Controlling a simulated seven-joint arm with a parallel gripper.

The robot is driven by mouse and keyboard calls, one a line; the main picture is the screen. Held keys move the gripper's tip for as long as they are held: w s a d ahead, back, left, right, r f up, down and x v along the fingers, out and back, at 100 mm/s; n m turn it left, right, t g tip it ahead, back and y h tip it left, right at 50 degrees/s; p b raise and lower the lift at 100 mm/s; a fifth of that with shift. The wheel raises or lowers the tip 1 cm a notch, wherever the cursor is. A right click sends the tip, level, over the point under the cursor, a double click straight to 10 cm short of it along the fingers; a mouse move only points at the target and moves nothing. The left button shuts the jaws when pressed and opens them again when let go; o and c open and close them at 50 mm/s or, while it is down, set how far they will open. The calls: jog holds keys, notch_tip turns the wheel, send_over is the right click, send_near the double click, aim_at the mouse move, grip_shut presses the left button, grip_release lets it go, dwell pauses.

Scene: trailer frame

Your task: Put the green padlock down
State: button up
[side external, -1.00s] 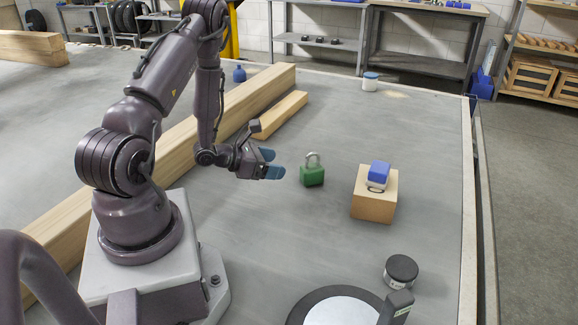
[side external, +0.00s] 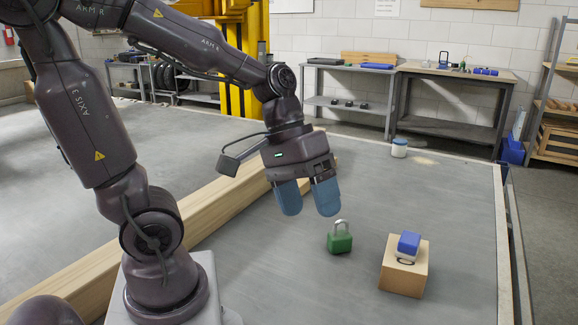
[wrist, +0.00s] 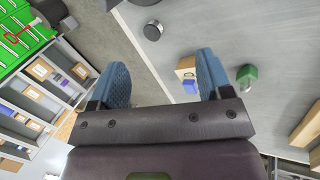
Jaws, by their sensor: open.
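The green padlock (side external: 340,243) stands upright on the grey deck with its silver shackle on top. In the wrist view the padlock (wrist: 247,75) is right of my right-hand finger, outside the space between the fingers. My gripper (side external: 307,200) is open and empty, with its two blue fingers apart. In the side view it hangs in the air, up and left of the padlock, not touching it. The fingers also show in the wrist view (wrist: 162,82).
A wooden block (side external: 403,280) with a blue-and-white item (side external: 408,245) on it stands right of the padlock. A long timber beam (side external: 225,198) lies to the left. Deck around the padlock is clear.

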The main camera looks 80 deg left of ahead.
jog(key=shift+s+a+r+m+t+y, duration=0.2)
jog(key=shift+s+r+m+t+y, duration=0.2)
jog(key=shift+r+m+t+y, duration=0.4)
jog(key=shift+s+a+r+m+t+y, duration=0.25)
jog(key=shift+s+r+m+t+y, duration=0.25)
jog(key=shift+r+m, duration=0.45)
jog(key=shift+s+a+r+m+t+y, duration=0.2)
jog(key=shift+s+r+m+t+y, duration=0.2)
jog(key=shift+r+m+y, duration=0.55)
jog(key=shift+f, duration=0.2)
